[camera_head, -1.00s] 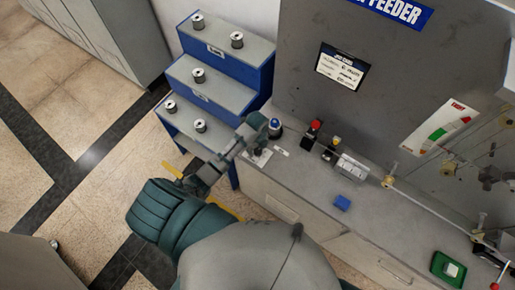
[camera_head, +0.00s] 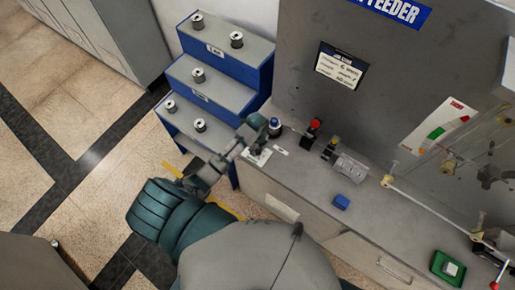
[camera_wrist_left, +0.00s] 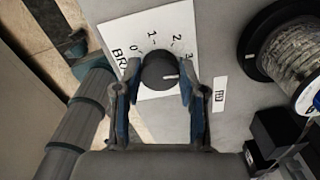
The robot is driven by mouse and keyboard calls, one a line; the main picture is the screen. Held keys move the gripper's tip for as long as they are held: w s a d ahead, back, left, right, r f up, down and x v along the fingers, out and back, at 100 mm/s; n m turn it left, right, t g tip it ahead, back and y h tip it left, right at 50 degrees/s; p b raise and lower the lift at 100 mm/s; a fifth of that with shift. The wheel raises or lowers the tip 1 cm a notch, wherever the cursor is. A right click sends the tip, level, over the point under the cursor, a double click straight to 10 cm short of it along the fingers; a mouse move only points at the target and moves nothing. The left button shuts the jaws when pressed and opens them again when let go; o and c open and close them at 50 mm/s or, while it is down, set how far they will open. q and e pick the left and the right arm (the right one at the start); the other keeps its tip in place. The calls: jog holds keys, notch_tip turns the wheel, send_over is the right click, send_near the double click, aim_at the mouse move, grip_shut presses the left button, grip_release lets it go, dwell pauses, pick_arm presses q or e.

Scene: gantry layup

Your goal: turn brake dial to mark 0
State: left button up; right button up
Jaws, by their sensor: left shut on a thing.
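The brake dial (camera_wrist_left: 158,71) is a round dark knob on a white card (camera_wrist_left: 120,20) with marks 0, 1, 2 and 3, seen in the left wrist view. Its white pointer line is on the right side of the knob, near the 3 side and away from 0. My left gripper (camera_wrist_left: 160,84) is shut on the dial, one blue-grey finger on each side. In the head view my left gripper (camera_head: 246,140) reaches down over the card (camera_head: 258,157) at the bench's left end and hides the dial. My right gripper is not in view.
A spool (camera_wrist_left: 292,55) stands right of the dial. On the grey bench are a red-topped button (camera_head: 314,126), a blue block (camera_head: 341,202) and a green tray (camera_head: 440,263). A blue stepped rack (camera_head: 215,90) with several small spools stands left. The bench front is mostly clear.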

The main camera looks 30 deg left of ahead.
pick_arm(q)
jog(key=n, duration=0.3)
jog(key=shift+n, duration=0.3)
jog(key=n, duration=0.3)
jog(key=shift+a+n, duration=0.1)
jog(key=shift+n, duration=0.3)
jog(key=n, duration=1.3)
jog(key=shift+n, duration=0.3)
jog(key=n, duration=0.3)
jog(key=shift+w+n, duration=0.1)
jog(key=shift+n, duration=1.9)
jog(key=shift+r, duration=0.1)
